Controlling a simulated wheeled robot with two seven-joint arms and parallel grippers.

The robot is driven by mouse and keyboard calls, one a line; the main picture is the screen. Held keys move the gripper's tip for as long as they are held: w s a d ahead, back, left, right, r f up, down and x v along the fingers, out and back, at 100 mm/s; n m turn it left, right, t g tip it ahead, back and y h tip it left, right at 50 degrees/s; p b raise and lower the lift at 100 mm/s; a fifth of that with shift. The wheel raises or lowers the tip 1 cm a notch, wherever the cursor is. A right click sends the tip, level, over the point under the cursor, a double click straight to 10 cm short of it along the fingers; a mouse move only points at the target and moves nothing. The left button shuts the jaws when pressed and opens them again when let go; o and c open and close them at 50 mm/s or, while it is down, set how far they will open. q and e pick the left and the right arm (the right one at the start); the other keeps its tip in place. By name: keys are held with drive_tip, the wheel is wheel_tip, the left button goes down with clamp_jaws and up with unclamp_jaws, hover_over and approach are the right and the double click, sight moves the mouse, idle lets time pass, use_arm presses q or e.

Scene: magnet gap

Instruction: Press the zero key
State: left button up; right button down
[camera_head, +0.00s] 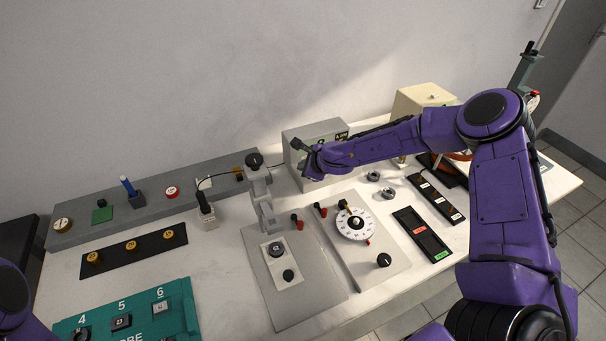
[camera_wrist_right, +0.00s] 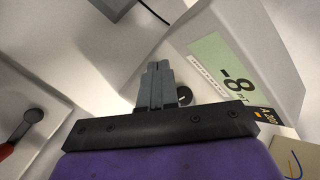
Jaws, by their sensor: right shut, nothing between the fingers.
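A grey meter box (camera_head: 318,130) stands at the back of the bench, its front partly hidden by my right arm. In the right wrist view it has a pale green display (camera_wrist_right: 228,72) reading -8, shown tilted. A round dark key or knob (camera_wrist_right: 184,95) shows beside the display, partly behind my fingers; I cannot read whether it is the zero key. My right gripper (camera_head: 296,144) is shut and empty in front of the box, and its fingertips (camera_wrist_right: 157,68) point toward the box front. I cannot tell whether they touch it. My left gripper is out of view.
A jointed grey stand (camera_head: 260,180) rises left of the box. A panel with a white dial (camera_head: 355,224) lies in front. A cream box (camera_head: 420,97) stands behind my right arm.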

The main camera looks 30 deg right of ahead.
drive_tip(key=shift+f+b, duration=0.4)
drive_tip(key=shift+f, duration=0.2)
idle(0.6)
drive_tip(key=shift+r, duration=0.2)
drive_tip(key=shift+r+p, duration=0.7)
drive_tip(key=shift+p, duration=0.15)
wheel_tip(320, 180, up, 5)
drive_tip(key=p, duration=0.4)
drive_tip(key=shift+p, duration=0.35)
